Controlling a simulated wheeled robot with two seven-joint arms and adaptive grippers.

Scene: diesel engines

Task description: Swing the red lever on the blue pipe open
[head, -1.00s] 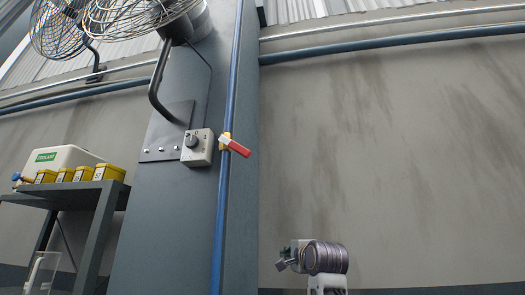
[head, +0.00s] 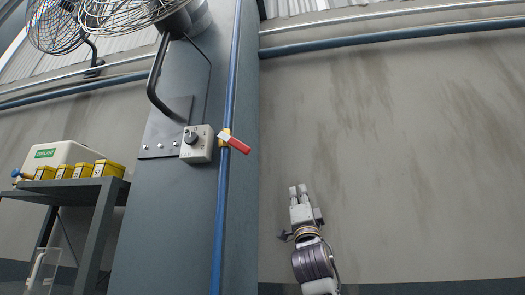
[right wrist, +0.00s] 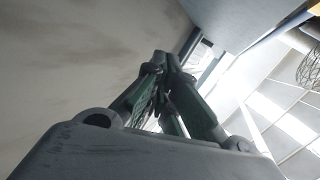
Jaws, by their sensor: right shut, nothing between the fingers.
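The lever slants down to the right, away from the pipe. My right gripper (head: 298,190) is below and to the right of the lever, apart from it, with its fingers pointing up. Its fingers are together and empty. In the right wrist view the fingertips (right wrist: 167,62) meet near the middle; the lever does not show there. My left gripper is not in view.
A grey pillar (head: 180,220) stands behind the pipe, with a switch box (head: 196,144) just left of the valve and a fan (head: 145,10) above. A shelf (head: 70,190) with yellow boxes is at left. Free room lies before the wall (head: 400,160) at right.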

